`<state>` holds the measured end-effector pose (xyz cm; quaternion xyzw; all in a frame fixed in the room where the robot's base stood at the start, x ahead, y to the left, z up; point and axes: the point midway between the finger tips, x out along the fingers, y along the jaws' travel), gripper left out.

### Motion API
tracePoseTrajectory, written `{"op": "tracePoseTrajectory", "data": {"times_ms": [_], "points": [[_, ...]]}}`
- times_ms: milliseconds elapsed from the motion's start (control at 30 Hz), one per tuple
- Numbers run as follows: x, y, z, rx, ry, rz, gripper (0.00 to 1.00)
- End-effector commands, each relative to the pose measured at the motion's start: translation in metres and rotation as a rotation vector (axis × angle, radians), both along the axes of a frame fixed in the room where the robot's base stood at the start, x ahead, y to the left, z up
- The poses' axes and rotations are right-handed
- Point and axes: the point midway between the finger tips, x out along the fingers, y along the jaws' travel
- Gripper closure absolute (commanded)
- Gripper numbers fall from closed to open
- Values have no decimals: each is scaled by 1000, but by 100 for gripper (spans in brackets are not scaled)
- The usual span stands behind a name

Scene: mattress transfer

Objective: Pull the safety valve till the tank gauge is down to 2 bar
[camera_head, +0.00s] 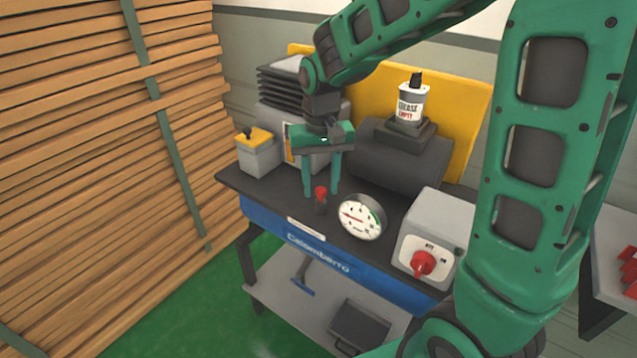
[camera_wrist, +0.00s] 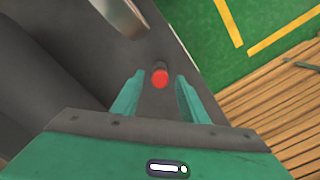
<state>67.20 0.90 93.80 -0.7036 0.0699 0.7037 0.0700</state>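The safety valve (camera_head: 321,198) is a small dark fitting with a red cap, standing on the compressor's dark top near its front edge. In the wrist view its red cap (camera_wrist: 159,77) shows just beyond and between my fingertips. The round white tank gauge (camera_head: 361,217) stands to its right; its red needle points to the left side, and the numbers are too small to read. My gripper (camera_head: 321,193) points down over the valve with its two green fingers apart. It also shows open and empty in the wrist view (camera_wrist: 155,95).
A grey switch box (camera_head: 437,235) with a red knob stands right of the gauge. Behind are a dark motor (camera_head: 400,155), a grease can (camera_head: 411,103) and a yellow panel (camera_head: 465,115). Stacked planks (camera_head: 100,170) fill the left. A shelf (camera_head: 300,300) is below.

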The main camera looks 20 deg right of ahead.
Motion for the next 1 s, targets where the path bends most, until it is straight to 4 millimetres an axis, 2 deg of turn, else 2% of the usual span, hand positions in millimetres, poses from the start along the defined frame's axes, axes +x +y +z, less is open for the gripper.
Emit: {"op": "tracePoseTrajectory", "data": {"times_ms": [167, 300, 333, 467, 633, 867, 900, 933, 1000], "points": [[0, 0, 0, 0, 0, 0, 62], [0, 0, 0, 0, 1, 0, 96], [0, 0, 0, 0, 1, 0, 100], [0, 0, 1, 0, 0, 0, 100], [0, 0, 16, 0, 0, 0, 100], [0, 0, 16, -1, 2, 0, 100], [0, 0, 16, -1, 2, 0, 70], [0, 0, 16, -1, 1, 0, 63], [0, 0, 16, -1, 1, 1, 60]]}}
